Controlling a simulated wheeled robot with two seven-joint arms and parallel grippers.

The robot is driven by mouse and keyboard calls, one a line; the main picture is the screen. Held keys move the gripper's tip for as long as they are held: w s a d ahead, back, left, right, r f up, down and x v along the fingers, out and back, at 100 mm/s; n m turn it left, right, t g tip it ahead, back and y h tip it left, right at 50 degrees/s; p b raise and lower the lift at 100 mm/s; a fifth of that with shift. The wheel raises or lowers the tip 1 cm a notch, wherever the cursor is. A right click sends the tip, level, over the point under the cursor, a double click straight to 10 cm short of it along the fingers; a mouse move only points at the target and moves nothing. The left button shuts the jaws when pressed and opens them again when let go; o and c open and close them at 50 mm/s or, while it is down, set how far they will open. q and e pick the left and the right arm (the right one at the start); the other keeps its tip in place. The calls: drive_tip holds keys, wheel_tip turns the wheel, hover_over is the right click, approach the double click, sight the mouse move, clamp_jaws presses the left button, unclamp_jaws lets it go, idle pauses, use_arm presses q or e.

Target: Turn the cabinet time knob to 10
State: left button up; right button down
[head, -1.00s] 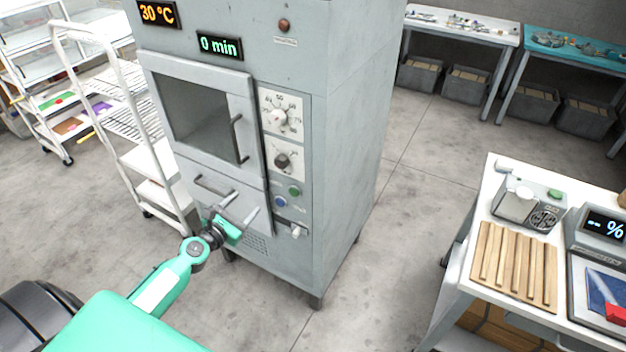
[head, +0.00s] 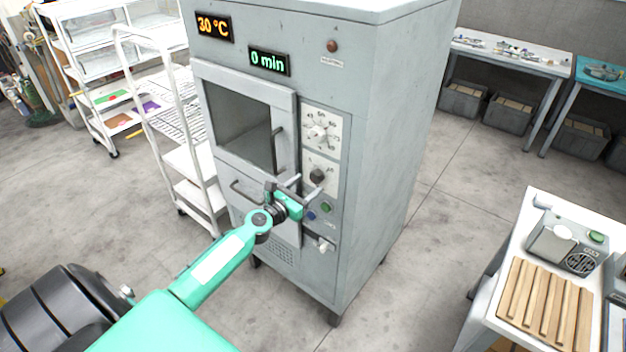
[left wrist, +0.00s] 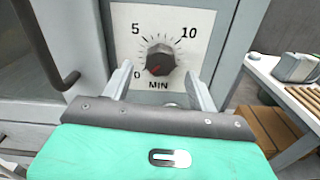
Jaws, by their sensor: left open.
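The grey cabinet (head: 400,120) stands in front of me. Its time knob (head: 317,175) is a dark round knob on a white dial plate, below the white temperature knob (head: 319,132). In the left wrist view the time knob (left wrist: 160,60) has a red mark at the lower left, near 0 on a scale marked 0, 5, 10 and MIN. The time display (head: 269,61) reads 0 min. My left gripper (head: 306,185) is open and empty just in front of the panel by the time knob. In the wrist view its fingers stand apart, below and either side of the knob, not closed on it.
A door handle (head: 277,150) and a lower drawer handle (head: 246,196) stick out left of the knob. Blue and green buttons (head: 326,208) sit below it. A white rack (head: 165,110) stands left; a white table (head: 540,215) stands right. Floor between is clear.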

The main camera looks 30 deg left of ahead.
sight(314, 179)
use_arm(q)
drive_tip(key=shift+w+d, duration=0.15)
drive_tip(key=shift+w, duration=1.8)
drive_tip(key=c, duration=1)
